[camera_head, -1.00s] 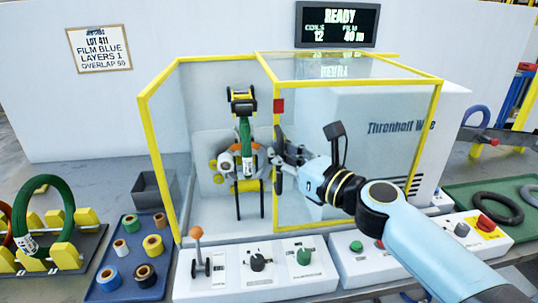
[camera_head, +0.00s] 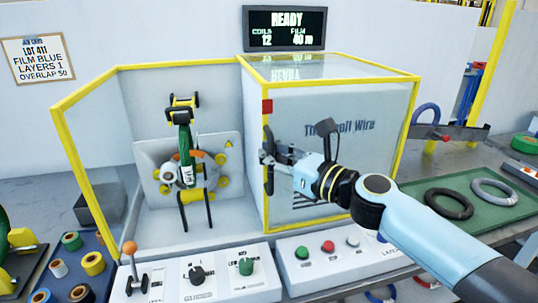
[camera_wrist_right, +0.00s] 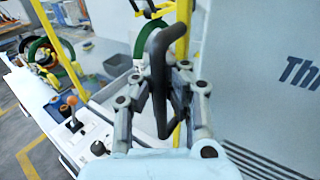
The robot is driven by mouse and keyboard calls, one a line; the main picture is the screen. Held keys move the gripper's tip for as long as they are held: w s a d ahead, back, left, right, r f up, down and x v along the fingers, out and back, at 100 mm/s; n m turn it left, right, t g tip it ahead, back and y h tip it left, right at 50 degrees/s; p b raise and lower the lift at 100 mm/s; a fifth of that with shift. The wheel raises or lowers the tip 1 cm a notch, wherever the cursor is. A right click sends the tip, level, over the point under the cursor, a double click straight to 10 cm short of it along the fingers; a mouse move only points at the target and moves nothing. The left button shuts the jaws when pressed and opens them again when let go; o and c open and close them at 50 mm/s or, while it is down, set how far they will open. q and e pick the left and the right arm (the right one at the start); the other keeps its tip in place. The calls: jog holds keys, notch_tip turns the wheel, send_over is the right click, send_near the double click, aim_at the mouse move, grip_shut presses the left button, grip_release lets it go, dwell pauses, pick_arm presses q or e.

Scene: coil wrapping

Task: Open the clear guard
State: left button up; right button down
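The clear guard (camera_head: 385,120) is a yellow-framed transparent panel with a clear top, standing over the right part of the wrapping station. A red block (camera_head: 267,106) sits on its left edge post, with a dark upright handle (camera_head: 268,178) below it. My right gripper (camera_head: 274,160) is at this handle. In the right wrist view, the fingers (camera_wrist_right: 165,95) lie on both sides of the dark handle bar (camera_wrist_right: 158,75) and appear closed on it. The left part of the station is uncovered in front. My left gripper is out of view.
The wrapping head holds a green coil (camera_head: 185,155) in the open left bay. A control panel (camera_head: 215,272) with a lever and knobs runs along the front, with a button panel (camera_head: 340,245) beside it. A green tray (camera_head: 430,190) with rings lies at right.

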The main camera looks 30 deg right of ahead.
jog(key=c, duration=1.3)
grip_release()
jog(key=shift+s+f, duration=0.1)
jog(key=shift+s, duration=0.15)
jog(key=shift+c, duration=0.2)
jog(key=shift+w, duration=0.15)
jog(key=v, duration=0.7)
jog(key=shift+s, duration=0.25)
